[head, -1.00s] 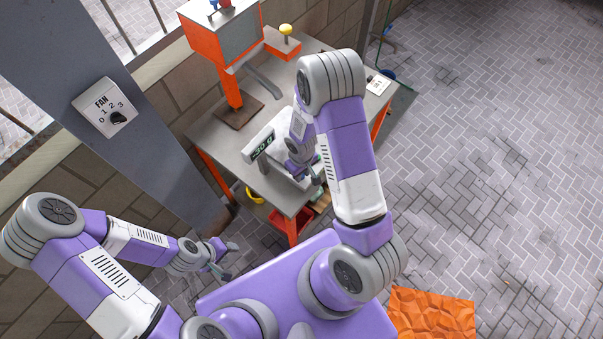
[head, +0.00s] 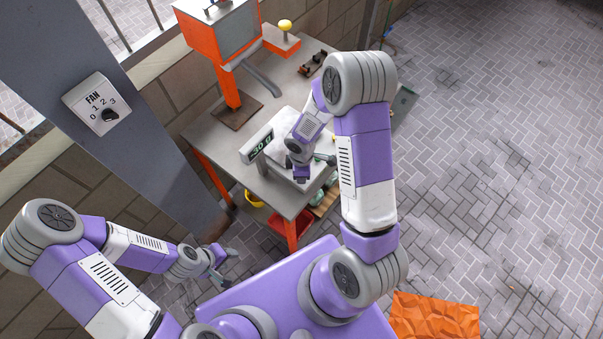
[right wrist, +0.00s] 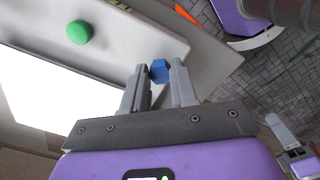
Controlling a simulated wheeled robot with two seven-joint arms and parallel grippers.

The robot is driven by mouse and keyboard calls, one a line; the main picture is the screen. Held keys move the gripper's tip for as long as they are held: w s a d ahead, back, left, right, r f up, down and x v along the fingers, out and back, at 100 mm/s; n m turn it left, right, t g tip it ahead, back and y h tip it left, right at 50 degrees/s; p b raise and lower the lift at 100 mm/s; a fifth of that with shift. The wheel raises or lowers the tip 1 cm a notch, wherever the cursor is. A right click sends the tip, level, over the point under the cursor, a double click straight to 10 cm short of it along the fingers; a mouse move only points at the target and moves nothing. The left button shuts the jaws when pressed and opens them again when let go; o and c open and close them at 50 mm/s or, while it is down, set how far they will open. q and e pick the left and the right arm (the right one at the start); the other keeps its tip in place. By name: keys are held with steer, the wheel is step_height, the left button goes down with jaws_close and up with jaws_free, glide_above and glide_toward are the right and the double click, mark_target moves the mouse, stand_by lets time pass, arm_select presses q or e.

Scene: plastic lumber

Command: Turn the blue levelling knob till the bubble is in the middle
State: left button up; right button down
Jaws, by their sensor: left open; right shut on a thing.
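The small blue knob (right wrist: 159,71) sits between the fingertips of my right gripper (right wrist: 159,76) in the right wrist view, and the fingers are shut on it. It is at the edge of the grey scale body (right wrist: 135,20). A round green disc (right wrist: 79,32) lies on the scale's top; I cannot make out a bubble in it. In the head view the scale with its number display (head: 257,147) stands on the table, partly hidden by my right arm. My left gripper (head: 223,268) is open and empty, away from the table at the lower left.
An orange machine (head: 232,95) and a yellow push button (head: 285,26) stand at the back of the grey table (head: 215,138). A fan switch (head: 97,104) is on the pillar. Yellow (head: 253,198) and red (head: 291,226) containers are below the table. Open floor lies to the right.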

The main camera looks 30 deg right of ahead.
steer(key=shift+n, duration=1)
steer(key=c, duration=0.9)
jaws_free()
step_height(320, 180, up, 8)
steer(key=shift+f+p, duration=0.15)
steer(key=shift+p, duration=0.35)
